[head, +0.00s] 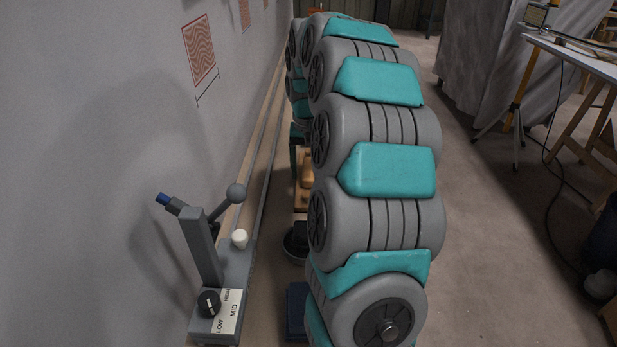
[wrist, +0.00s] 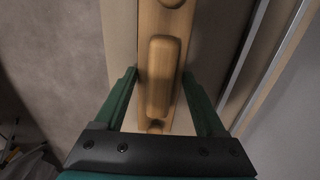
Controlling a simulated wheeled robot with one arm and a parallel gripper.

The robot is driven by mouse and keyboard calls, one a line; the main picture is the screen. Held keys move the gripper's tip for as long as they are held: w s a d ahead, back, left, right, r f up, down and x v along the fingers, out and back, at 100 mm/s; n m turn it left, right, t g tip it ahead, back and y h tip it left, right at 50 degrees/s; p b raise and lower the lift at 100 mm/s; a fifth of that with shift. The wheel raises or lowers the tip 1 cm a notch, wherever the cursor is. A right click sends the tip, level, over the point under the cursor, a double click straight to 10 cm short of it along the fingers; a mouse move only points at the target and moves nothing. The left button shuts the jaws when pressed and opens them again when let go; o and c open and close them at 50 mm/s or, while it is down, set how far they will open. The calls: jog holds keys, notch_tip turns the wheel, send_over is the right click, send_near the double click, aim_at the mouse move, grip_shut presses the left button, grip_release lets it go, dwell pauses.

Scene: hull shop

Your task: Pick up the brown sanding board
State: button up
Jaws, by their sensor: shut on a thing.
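The brown sanding board (wrist: 165,20) is a long, light wooden piece with a raised, rounded grip block (wrist: 163,75) along its middle. In the wrist view it runs from the top edge down between the fingers. My gripper (wrist: 159,77) is shut on the board, with one green finger against each side. In the head view a small tan part of the board (head: 301,196) shows beside my arm, and my arm hides the rest. I cannot tell whether the board touches the surface under it.
A grey control stand (head: 205,255) with a ball-topped lever and a LOW/MID/HIGH dial stands at lower left. A grey wall (head: 110,120) with red patterned sheets (head: 199,50) runs along the left. A white-topped table (head: 575,58) and a loose cable are at right. Floor right of my arm is open.

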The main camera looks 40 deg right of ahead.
aim_at(309, 167)
grip_shut()
jog(key=shift+r, duration=0.1)
notch_tip(309, 167, up, 10)
jog(key=shift+f+b, duration=0.1)
jog(key=shift+b, duration=0.2)
dwell(0.5)
